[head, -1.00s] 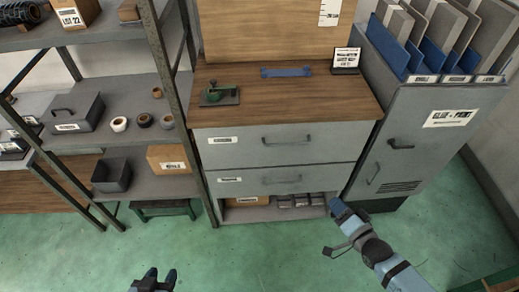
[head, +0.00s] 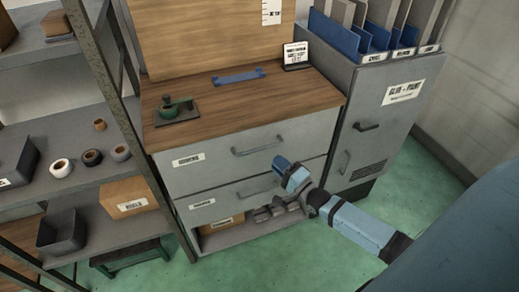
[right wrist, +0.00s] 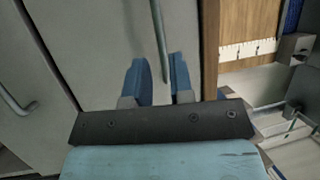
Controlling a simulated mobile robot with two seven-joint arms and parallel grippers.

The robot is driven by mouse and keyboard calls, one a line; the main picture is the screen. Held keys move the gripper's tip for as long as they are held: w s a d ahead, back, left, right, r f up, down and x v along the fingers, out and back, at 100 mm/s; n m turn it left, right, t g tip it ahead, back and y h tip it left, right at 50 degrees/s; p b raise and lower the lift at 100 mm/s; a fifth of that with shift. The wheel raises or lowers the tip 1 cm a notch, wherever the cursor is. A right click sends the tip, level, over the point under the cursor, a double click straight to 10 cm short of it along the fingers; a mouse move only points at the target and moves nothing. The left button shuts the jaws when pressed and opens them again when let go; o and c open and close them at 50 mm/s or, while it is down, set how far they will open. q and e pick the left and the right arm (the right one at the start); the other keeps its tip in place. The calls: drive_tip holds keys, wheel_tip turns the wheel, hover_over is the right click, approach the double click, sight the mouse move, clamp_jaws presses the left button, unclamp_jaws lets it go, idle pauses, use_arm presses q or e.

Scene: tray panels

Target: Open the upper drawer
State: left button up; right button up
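The upper drawer (head: 215,157) is a grey front with a white label and a dark bar handle (head: 257,146), shut beneath the wooden top. My right gripper (head: 283,165) is in front of the drawers, just below the right end of that handle. In the right wrist view, the gripper (right wrist: 160,78) is open, with two blue fingers apart. One end of the upper handle (right wrist: 159,35) shows between the fingertips; I cannot tell how far away it is. The lower drawer (head: 222,204) is shut too, its handle partly visible. My left gripper is out of view.
A metal shelf with tape rolls (head: 92,157) and a bin (head: 62,233) stands at left. A grey cabinet (head: 378,125) stands close at right. A green tool (head: 177,110) and blue bar (head: 239,76) lie on the wooden top (head: 205,90). Green floor is open in front.

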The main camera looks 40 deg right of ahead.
sight(261, 149)
drive_tip(key=x, duration=0.8)
drive_tip(key=shift+c, duration=0.3)
clamp_jaws()
